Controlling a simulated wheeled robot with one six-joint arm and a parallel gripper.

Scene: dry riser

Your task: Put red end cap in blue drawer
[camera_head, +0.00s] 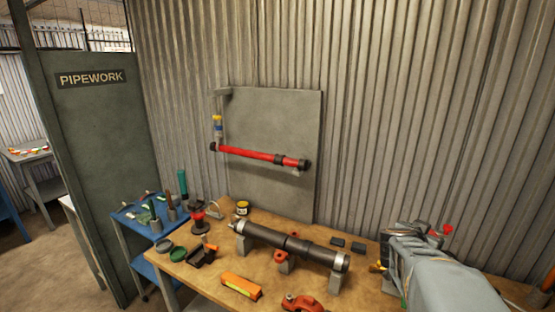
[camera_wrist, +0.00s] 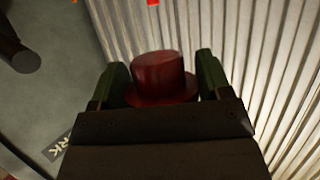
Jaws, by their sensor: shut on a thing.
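The red end cap (camera_wrist: 160,75) is held between the two green fingers of my gripper (camera_wrist: 163,70) in the wrist view. It is a short cylinder with a wider rim at its lower end. In the head view my gripper (camera_head: 437,232) is at the right, raised in front of the corrugated wall, and a bit of red (camera_head: 447,229) shows at its tip. My arm hides much of the gripper there. I cannot make out a blue drawer for certain; a blue-topped cart (camera_head: 150,223) stands at the far left of the bench.
The wooden bench (camera_head: 210,275) holds a dark pipe (camera_head: 290,246) on supports, an orange box (camera_head: 241,286) and a red tool (camera_head: 301,302). A grey panel (camera_head: 268,120) behind it carries a red pipe (camera_head: 255,156). A grey PIPEWORK partition (camera_head: 95,150) stands left.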

